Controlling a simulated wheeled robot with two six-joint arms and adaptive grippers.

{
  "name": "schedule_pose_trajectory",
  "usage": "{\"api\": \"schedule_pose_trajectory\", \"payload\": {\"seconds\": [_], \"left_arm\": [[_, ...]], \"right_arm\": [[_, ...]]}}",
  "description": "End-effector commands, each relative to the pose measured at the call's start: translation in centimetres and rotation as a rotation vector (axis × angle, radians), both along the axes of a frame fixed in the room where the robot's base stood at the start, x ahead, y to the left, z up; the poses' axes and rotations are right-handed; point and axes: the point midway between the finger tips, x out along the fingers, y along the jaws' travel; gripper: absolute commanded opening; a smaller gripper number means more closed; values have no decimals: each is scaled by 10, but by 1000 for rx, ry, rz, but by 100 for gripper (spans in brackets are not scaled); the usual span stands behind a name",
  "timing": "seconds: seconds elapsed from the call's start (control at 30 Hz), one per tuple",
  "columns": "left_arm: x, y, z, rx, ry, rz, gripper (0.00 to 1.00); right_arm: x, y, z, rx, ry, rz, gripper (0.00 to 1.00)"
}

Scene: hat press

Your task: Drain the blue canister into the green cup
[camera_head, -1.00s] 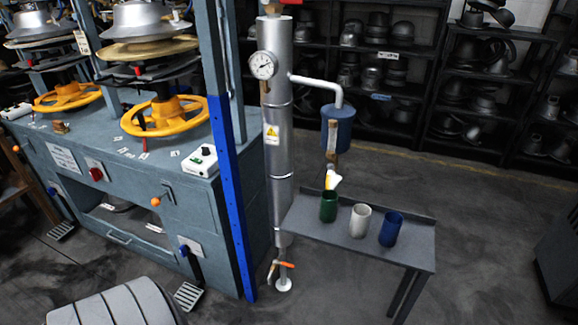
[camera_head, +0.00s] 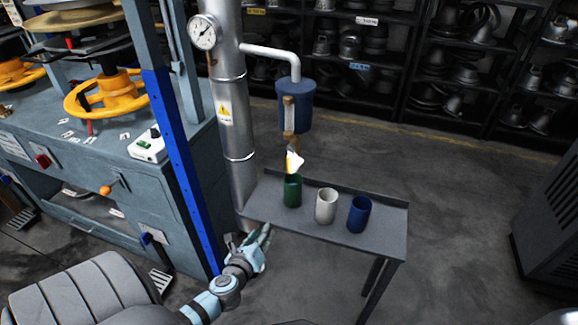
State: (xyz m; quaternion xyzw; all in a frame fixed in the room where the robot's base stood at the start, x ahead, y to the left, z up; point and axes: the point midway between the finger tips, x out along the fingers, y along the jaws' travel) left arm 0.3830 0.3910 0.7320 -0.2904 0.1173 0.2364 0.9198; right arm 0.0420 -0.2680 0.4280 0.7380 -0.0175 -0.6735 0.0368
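The blue canister (camera_head: 297,107) hangs from a silver pipe, above and behind a grey side table (camera_head: 390,236). A brown and white fitting runs down its front, with a white and yellow tip (camera_head: 294,162) just above the green cup (camera_head: 292,191). The green cup stands upright at the left of a row on the table. My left gripper (camera_head: 265,238) is low, in front of the table's left end, apart from the cup and canister. Its fingers look spread, with nothing seen between them.
A white cup (camera_head: 326,206) and a blue cup (camera_head: 359,214) stand right of the green one. A tall silver column (camera_head: 232,120) and a blue post (camera_head: 180,165) stand left of the table. A grey cabinet (camera_head: 545,215) is at right.

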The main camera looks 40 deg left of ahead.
Motion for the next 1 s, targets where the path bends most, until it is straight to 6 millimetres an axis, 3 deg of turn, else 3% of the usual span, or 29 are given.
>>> {"api": "schedule_pose_trajectory", "payload": {"seconds": [0.03,0.1,0.2,0.37,0.7,0.83,1.0], "left_arm": [[16,-3,45,200,-53,-77,35],[27,-10,99,441,-105,-136,35],[34,-14,136,606,-141,-160,35],[59,-6,143,631,-145,-159,35],[145,24,141,624,-143,-158,35],[161,30,140,624,-142,-159,35],[168,32,141,622,-141,-160,35]], "right_arm": [[-5,0,-5,0,9,-1,40],[-8,0,-7,0,12,0,40],[-3,0,-7,0,4,0,40],[12,0,-4,0,-22,1,40],[8,0,-14,-1,-15,1,40],[8,0,-17,-1,-14,1,40],[8,0,-18,-1,-14,1,40]]}}
